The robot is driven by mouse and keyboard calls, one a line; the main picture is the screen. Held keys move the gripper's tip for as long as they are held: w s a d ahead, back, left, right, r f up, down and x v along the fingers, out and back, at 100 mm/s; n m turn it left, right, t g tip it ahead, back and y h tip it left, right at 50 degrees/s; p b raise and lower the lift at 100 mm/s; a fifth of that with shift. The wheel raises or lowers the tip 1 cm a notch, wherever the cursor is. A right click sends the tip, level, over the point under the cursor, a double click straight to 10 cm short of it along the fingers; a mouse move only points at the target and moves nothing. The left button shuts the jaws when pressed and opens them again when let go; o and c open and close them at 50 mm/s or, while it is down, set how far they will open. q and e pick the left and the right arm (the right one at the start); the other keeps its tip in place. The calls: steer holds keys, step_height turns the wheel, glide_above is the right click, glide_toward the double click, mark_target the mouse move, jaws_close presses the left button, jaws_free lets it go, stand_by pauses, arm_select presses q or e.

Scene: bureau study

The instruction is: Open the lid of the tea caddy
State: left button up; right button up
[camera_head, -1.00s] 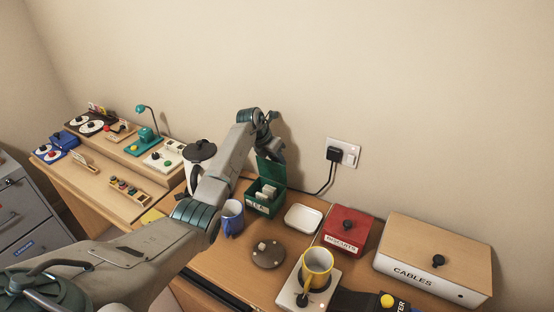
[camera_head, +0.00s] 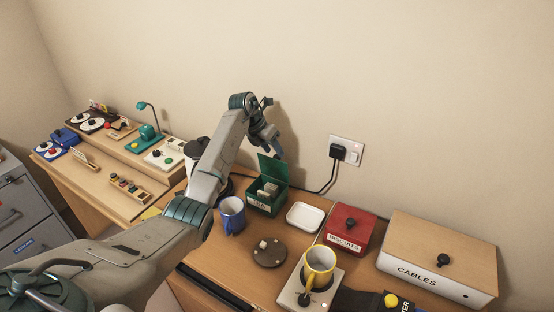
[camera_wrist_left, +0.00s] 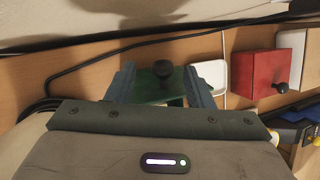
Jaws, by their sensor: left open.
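The green tea caddy (camera_head: 266,208) stands on the desk near the wall, with a white label on its front and pale packets inside. Its lid (camera_head: 273,168) is up, standing steeply at the back of the box. My left gripper (camera_head: 276,148) is just above and behind the raised lid, partly hidden by my wrist. In the left wrist view the gripper (camera_wrist_left: 162,88) is open, with its fingers on either side of the green lid (camera_wrist_left: 150,90) and its dark knob (camera_wrist_left: 163,69). I cannot tell whether they touch it. My right gripper is out of view.
A blue mug (camera_head: 231,214) stands left of the caddy and a white dish (camera_head: 305,216) right of it. A red biscuit box (camera_head: 349,229), a cables box (camera_head: 437,258) and a yellow mug (camera_head: 319,268) are further right. A socket with a black plug (camera_head: 338,152) is on the wall.

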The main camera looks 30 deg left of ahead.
arm_select(q)
steer(key=b+v, duration=0.1)
steer(key=v, duration=0.4)
steer(key=shift+s+a+r, duration=0.1)
steer(key=shift+r, duration=0.1)
